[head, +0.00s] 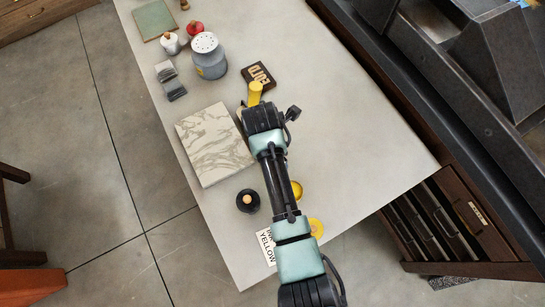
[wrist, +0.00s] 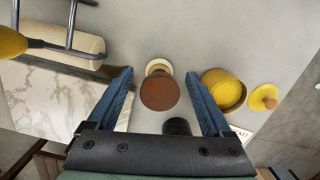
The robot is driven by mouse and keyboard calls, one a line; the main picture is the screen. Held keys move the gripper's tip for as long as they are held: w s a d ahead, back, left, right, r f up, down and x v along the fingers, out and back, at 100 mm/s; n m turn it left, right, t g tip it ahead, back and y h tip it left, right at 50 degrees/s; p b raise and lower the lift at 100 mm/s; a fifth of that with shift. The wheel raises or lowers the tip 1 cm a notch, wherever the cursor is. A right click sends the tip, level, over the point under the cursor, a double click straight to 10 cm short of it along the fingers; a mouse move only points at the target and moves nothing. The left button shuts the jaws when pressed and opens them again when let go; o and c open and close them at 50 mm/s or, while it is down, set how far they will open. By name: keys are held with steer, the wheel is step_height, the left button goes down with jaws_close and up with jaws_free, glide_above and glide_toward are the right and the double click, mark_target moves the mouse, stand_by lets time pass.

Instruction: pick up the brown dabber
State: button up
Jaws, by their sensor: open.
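The brown dabber (wrist: 160,92) shows in the wrist view as a round brown top with a paler, cream-and-tan part behind it. It lies between my gripper's (wrist: 159,75) two blue fingers as seen there, with a gap on both sides. My gripper is open and empty. How far the fingertips are above the dabber is hard to tell. In the head view my arm covers the dabber and the fingers.
A marble slab (head: 214,142) lies left of my arm, near a black round thing with a wooden knob (head: 248,201). A yellow tin (wrist: 223,90) and yellow lid (wrist: 263,97) are right of the dabber. A roller (wrist: 65,50) lies upper left.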

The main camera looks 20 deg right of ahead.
step_height(320, 180, down, 2)
steer(key=shift+d, duration=0.1)
jaws_close()
stand_by(0.5)
